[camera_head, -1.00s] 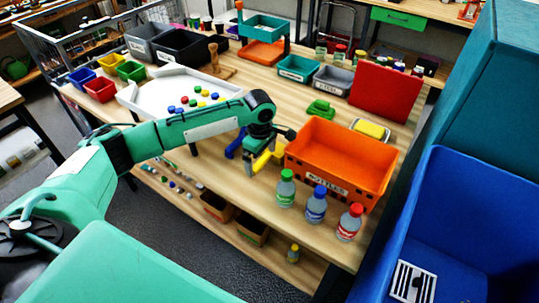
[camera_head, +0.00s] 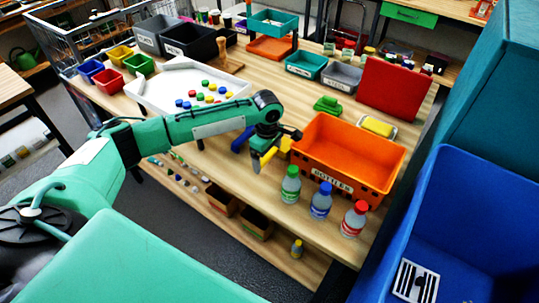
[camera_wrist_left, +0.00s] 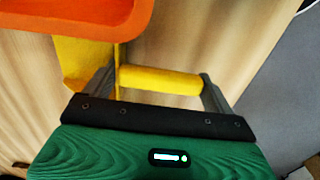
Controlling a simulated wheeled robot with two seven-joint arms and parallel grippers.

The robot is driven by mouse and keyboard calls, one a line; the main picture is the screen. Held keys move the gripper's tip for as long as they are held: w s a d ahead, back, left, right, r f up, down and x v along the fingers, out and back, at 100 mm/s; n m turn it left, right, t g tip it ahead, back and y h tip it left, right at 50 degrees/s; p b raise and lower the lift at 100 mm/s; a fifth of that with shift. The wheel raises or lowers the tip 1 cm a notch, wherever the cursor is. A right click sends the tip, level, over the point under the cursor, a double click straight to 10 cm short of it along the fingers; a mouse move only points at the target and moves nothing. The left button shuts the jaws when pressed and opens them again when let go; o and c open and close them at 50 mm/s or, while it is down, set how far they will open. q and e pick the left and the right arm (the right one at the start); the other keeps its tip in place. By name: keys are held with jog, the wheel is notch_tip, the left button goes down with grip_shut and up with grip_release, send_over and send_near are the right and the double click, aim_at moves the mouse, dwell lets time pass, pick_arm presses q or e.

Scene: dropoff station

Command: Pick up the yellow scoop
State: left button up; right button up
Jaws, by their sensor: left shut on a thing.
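The yellow scoop (camera_head: 268,155) is at the table's front edge side, just left of the orange bottle crate, in the head view. My left gripper (camera_head: 257,166) is at the scoop and partly hides it. In the left wrist view, the scoop's yellow handle (camera_wrist_left: 160,80) lies across between the two fingers of my left gripper (camera_wrist_left: 160,88), which is shut on it. The scoop's wider yellow part shows at the upper left there, partly behind the orange rim. I cannot tell whether the scoop is clear of the table. My right gripper is not in view.
The orange crate (camera_head: 325,177) is close on the right of the scoop. Several capped bottles (camera_head: 321,201) stand in front of it. A blue item (camera_head: 242,139) lies just behind the gripper. A white tray (camera_head: 150,97) with coloured caps is further left.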

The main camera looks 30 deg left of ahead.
pick_arm(q)
notch_tip(320, 180, up, 20)
jog(key=b, duration=0.2)
jog(key=shift+f, duration=0.15)
jog(key=o, duration=0.5)
jog(key=c, duration=0.6)
